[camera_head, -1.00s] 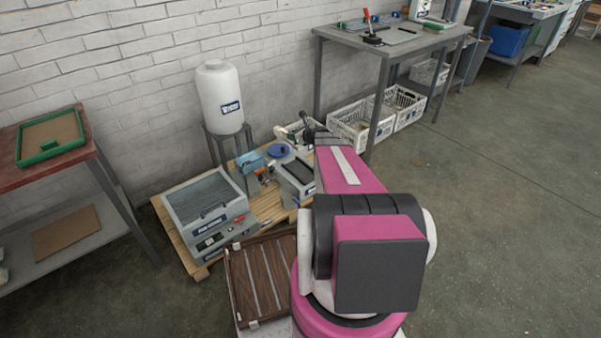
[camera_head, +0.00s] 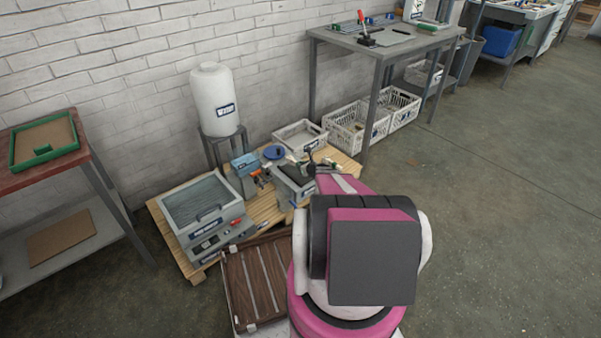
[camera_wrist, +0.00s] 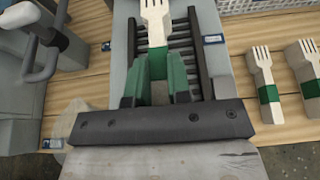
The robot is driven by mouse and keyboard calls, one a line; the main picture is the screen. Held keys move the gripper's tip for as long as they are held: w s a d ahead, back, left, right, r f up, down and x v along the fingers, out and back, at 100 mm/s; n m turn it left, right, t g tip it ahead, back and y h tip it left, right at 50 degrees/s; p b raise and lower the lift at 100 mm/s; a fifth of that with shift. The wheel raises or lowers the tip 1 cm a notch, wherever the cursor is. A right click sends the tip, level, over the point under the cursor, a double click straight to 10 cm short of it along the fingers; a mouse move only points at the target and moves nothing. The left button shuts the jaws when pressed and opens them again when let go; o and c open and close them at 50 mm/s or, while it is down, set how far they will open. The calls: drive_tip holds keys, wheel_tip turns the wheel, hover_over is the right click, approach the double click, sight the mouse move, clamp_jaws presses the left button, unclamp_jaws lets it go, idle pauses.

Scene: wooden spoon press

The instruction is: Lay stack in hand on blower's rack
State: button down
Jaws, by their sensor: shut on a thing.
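In the wrist view my gripper (camera_wrist: 155,68) is shut on a stack of pale wooden forks (camera_wrist: 155,22), tines pointing away. A green band shows on the stack between the green fingers. Right behind and under the stack is a black slatted rack (camera_wrist: 188,45) on a grey body, which looks like the blower's rack. The stack overlaps the rack in the picture; I cannot tell whether they touch. In the head view the grey machine with the dark top (camera_head: 291,183) seems to be this blower. My arm hides part of it, and the held stack cannot be made out there.
Two green-banded fork stacks (camera_wrist: 264,88) lie on the wooden boards to the right. A grey machine with a ribbed lid (camera_head: 203,200), a blue device (camera_head: 245,168) and a white crate (camera_head: 300,134) share the pallet. A metal handle (camera_wrist: 45,45) stands left of the rack.

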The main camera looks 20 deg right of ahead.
drive_tip(key=shift+f, duration=1.9)
drive_tip(key=shift+f, duration=0.1)
drive_tip(key=shift+f, duration=0.1)
drive_tip(key=c, duration=1.1)
unclamp_jaws()
drive_tip(key=shift+o, duration=0.2)
